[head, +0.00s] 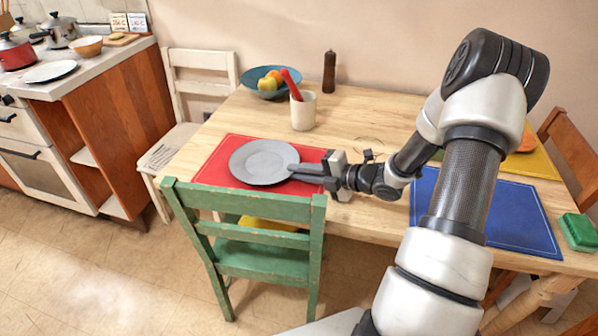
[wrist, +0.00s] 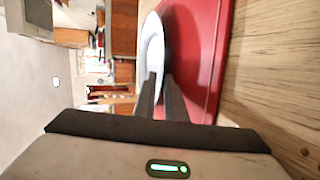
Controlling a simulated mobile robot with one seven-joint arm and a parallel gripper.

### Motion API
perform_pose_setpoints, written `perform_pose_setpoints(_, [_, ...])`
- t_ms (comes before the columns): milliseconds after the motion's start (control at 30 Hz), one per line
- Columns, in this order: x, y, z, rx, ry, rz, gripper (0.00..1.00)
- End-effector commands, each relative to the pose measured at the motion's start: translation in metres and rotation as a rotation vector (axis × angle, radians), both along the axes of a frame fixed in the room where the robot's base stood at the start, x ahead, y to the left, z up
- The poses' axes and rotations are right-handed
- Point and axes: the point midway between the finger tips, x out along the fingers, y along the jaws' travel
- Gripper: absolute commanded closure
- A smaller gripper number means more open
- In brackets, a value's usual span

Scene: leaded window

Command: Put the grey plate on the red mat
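The grey plate (head: 262,160) is round and nearly level over the red mat (head: 219,176), inside its edges in the head view. I cannot tell whether its underside touches the mat. My gripper (head: 292,172) is at the plate's right rim, low above the mat. In the wrist view, the fingers (wrist: 162,80) are close together with the rim of the plate (wrist: 151,45) between them, so the gripper looks shut on it. The red mat (wrist: 208,55) shows beside the plate there. The fingers hide a small part of the rim.
A white cup (head: 303,113) with a red object, a blue bowl of fruit (head: 258,92) and a pepper mill (head: 329,72) stand behind the mat. A blue mat (head: 515,215) lies right. A green chair (head: 262,258) stands in front. Bare table lies between the mats.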

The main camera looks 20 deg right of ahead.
Motion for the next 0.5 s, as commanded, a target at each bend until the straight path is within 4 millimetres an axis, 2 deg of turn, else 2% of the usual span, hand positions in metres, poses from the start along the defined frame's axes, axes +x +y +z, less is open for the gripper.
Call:
perform_pose_setpoints(167, [-0.01,-0.01,0.007,-0.002,0.001,-0.004,0.89])
perform_pose_setpoints(500, [-0.06,-0.055,0.03,-0.001,0.001,-0.004,0.89])
